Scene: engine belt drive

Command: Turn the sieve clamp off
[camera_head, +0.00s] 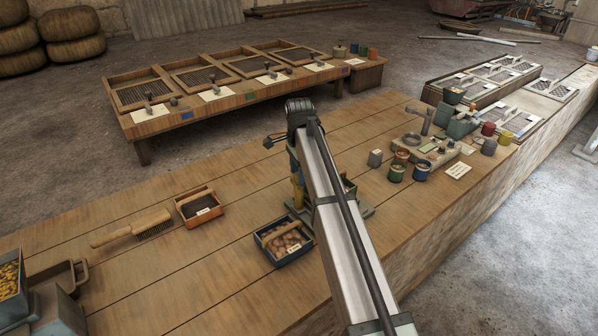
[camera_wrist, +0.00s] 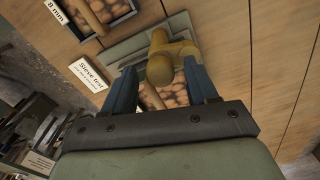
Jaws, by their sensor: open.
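A yellow-brown T-shaped handle (camera_wrist: 172,58), which looks like the sieve clamp's lever, stands over a green-grey base in the wrist view. A white label (camera_wrist: 90,75) beside it begins with "Sieve". My gripper (camera_wrist: 161,88) is open, with one blue finger on each side of the handle's lower part; I cannot tell whether they touch it. In the head view a yellow upright part (camera_head: 297,192) and the green base (camera_head: 357,209) show at the edges of my arm, which hides most of the fixture and my fingers.
A blue tray of brown round pieces (camera_head: 283,262) sits just left of the fixture. An orange-rimmed box (camera_head: 198,220) and a brush (camera_head: 130,229) lie farther left. Several small pots and a grey machine (camera_head: 458,122) stand to the right. The bench (camera_head: 225,175) behind the boxes is clear.

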